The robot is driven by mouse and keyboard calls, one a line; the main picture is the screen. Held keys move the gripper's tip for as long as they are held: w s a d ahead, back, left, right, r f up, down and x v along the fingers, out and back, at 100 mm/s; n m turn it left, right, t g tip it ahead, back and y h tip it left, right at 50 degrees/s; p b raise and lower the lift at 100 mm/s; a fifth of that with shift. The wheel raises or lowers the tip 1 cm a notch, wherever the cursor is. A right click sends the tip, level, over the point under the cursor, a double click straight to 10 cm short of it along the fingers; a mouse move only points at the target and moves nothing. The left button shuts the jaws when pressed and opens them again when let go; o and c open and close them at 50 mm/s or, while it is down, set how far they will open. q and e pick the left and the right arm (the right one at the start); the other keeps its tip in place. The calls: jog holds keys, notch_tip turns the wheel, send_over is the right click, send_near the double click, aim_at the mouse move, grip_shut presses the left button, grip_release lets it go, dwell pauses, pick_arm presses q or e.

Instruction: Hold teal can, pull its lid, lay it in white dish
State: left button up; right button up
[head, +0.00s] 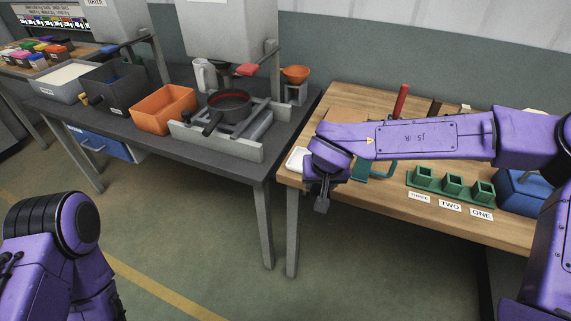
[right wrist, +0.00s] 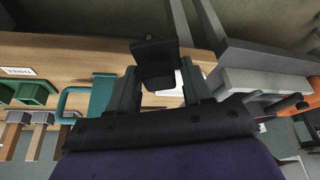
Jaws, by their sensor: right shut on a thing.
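My right gripper (head: 322,200) is over the front left corner of the wooden table, pointing down. It is shut on a small dark grey piece (right wrist: 155,62), which sits between the fingers in the right wrist view; I cannot tell surely that it is the lid. The white dish (head: 296,158) is on the table corner, just left of the gripper and partly hidden by it. It shows in part behind the fingers in the right wrist view (right wrist: 172,86). A teal object with a looped handle (head: 380,170), perhaps the can, stands right of the gripper, partly behind my arm. My left gripper is out of view.
Green square holders (head: 452,186) with number labels stand to the right, near a blue box (head: 525,192). A red-handled tool (head: 401,102) stands behind my arm. The dark table to the left holds a pan (head: 228,106) and an orange bin (head: 163,106).

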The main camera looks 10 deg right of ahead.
jog(key=w+a+r+m+h, duration=0.25)
jog(key=w+r+m, duration=0.2)
jog(key=r, duration=0.25)
jog(key=shift+g+y, duration=0.4)
jog(key=shift+y, duration=0.05)
jog(key=w+d+f+p, duration=0.1)
jog(key=w+f, duration=0.2)
jog(key=w, duration=0.1)
jog(key=w+d+f, duration=0.1)
jog(key=w+f, duration=0.2)
jog(key=w, duration=0.1)
jog(key=w+d+f+p, duration=0.1)
jog(key=w+d+f, duration=0.1)
jog(key=w+f, duration=0.1)
jog(key=shift+w+f+p, duration=0.25)
jog(key=shift+w+p, duration=0.05)
jog(key=shift+w, duration=0.5)
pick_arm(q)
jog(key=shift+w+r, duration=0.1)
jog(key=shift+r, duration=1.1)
pick_arm(e)
jog(key=shift+w+f, duration=0.2)
jog(key=shift+f, duration=1.6)
jog(key=o, duration=0.9)
jog(key=shift+f, duration=0.1)
